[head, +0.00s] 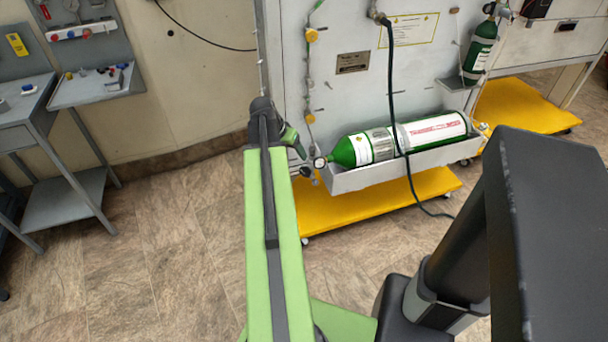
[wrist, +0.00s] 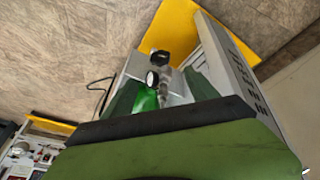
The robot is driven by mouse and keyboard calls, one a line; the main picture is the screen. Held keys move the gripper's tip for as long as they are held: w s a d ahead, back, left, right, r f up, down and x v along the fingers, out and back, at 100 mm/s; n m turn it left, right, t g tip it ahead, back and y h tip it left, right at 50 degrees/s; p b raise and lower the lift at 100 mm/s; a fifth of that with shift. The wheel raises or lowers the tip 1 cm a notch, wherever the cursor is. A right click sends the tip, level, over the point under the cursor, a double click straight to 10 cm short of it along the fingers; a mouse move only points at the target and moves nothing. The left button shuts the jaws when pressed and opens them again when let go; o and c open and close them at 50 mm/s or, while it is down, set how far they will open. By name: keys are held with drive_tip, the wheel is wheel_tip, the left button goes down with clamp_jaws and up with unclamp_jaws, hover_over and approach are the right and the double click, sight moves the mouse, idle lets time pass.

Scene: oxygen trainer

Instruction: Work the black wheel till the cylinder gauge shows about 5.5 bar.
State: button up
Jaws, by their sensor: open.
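The green cylinder (head: 362,149) with white labels lies in a grey tray (head: 347,182) on the trainer. Its small round white-faced gauge (head: 319,162) is at the cylinder's left end; it also shows in the wrist view (wrist: 152,78). The needle is too small to read. A small dark knob, apparently the black wheel (wrist: 159,60), sits beside the gauge and metal fitting in the wrist view. The wheel is not between the jaws.
The trainer panel (head: 345,100) carries a black hose (head: 391,90) hanging in front of the cylinder. Yellow base plates (head: 395,203) lie below. A smaller green cylinder (head: 479,50) stands at upper right. Grey workbenches (head: 75,92) stand at left. The floor in front is clear.

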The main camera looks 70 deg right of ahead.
sight(304, 169)
drive_tip(key=b+x, duration=1.1)
drive_tip(key=x, duration=0.2)
drive_tip(key=shift+d+f, duration=0.1)
drive_tip(key=shift+f, duration=0.25)
drive_tip(key=shift+r, duration=0.15)
drive_tip(key=c, duration=1.4)
drive_tip(key=shift+o, duration=0.2)
